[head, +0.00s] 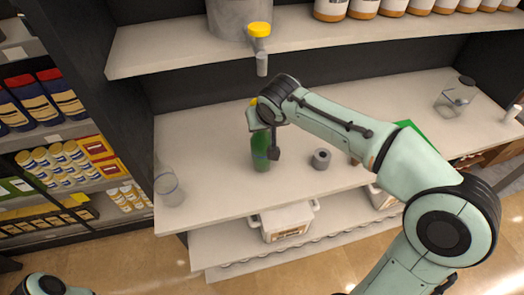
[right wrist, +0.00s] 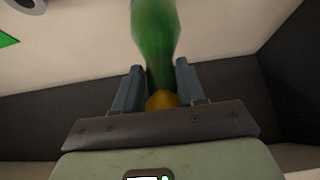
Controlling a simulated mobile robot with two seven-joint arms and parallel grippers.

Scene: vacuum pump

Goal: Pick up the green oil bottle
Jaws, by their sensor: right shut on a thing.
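The green oil bottle (head: 261,152) is upright at the middle shelf, with a yellow cap. My right gripper (head: 266,122) reaches it from above and is shut on its upper part. In the right wrist view the green bottle (right wrist: 155,35) runs between the two fingers of my right gripper (right wrist: 158,78), with its yellow cap near the palm. I cannot tell whether the bottle's base touches the shelf. My left gripper is out of view; only a piece of my left arm shows at the bottom left.
A clear glass container (head: 168,188) stands left of the bottle, and a grey ring (head: 320,159) lies to its right. A glass jar (head: 457,93) is farther right. The upper shelf (head: 180,50) overhangs behind. A white box (head: 288,220) sits below.

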